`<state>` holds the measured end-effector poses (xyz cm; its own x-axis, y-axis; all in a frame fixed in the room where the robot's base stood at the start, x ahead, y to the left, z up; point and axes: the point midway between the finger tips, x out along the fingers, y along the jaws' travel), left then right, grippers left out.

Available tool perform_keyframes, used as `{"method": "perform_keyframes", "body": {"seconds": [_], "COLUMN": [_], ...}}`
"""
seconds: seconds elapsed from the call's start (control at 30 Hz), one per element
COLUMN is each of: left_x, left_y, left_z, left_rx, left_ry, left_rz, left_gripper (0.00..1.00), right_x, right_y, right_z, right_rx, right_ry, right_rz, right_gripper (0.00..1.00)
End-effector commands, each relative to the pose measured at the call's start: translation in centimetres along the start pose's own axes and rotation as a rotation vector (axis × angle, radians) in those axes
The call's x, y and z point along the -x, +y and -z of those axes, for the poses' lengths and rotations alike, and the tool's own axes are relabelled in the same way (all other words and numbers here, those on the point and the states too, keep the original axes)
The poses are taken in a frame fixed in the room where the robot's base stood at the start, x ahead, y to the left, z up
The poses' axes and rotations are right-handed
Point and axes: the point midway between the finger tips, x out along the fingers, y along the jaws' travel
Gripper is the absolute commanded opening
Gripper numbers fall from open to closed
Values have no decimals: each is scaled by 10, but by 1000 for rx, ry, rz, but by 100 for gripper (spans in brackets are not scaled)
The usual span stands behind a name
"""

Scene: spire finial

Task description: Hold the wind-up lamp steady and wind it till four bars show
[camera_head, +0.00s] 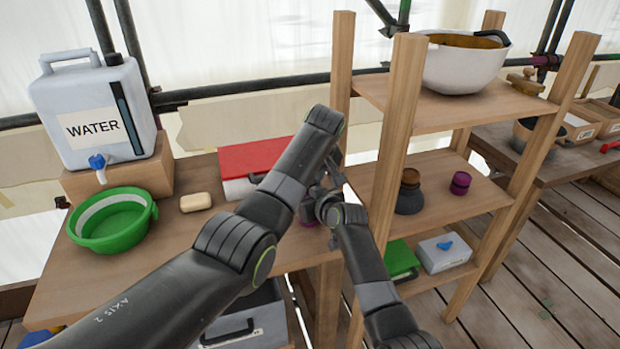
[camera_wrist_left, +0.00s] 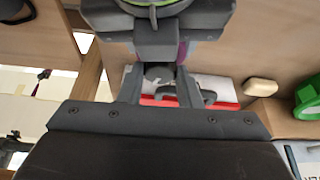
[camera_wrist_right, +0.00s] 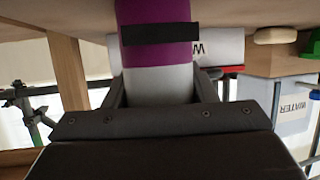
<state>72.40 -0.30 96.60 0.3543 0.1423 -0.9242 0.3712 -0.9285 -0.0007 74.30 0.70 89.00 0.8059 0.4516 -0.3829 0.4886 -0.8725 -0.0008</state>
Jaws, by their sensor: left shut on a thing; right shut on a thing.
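The wind-up lamp (camera_wrist_right: 158,55) is a purple and pale grey cylinder with a black band. It fills the jaws of my right gripper (camera_wrist_right: 160,88), which is shut on its pale part. No lit bars can be made out on the band. In the head view, a purple bit of the lamp (camera_head: 308,211) shows beside my arms; the rest is hidden. My left gripper (camera_wrist_left: 160,80) is shut around a small dark knob (camera_wrist_left: 158,72), which looks like the lamp's crank. A purple sliver of the lamp (camera_wrist_left: 182,54) shows just beyond it. Both grippers are close together.
A red-lidded box (camera_head: 255,158), soap (camera_head: 196,202), green basin (camera_head: 112,222) and water canister (camera_head: 98,112) are on the bench at left. A wooden shelf (camera_head: 430,165) with a dark jar (camera_head: 409,192), a purple pot (camera_head: 460,183) and a white tub (camera_head: 463,65) stands close right.

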Motion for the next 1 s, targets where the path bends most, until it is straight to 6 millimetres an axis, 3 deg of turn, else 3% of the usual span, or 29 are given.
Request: {"method": "perform_keyframes", "body": {"seconds": [0.47, 0.5, 0.63, 1.0], "left_x": [0, 0, 0, 3], "left_y": [0, 0, 0, 0], "left_z": [0, 0, 0, 0], "left_rx": [-86, -86, -86, -85], "left_ry": [0, 0, 0, 2], "left_rz": [-36, -36, -36, -37], "left_gripper": [8, 34, 51, 53], "right_x": [0, 0, 0, 0], "right_y": [0, 0, 0, 0], "right_z": [0, 0, -1, -1], "right_rx": [0, 0, 1, 1], "right_ry": [-1, -1, -1, -1], "right_rz": [0, 0, -1, -1], "right_gripper": [25, 25, 25, 25]}}
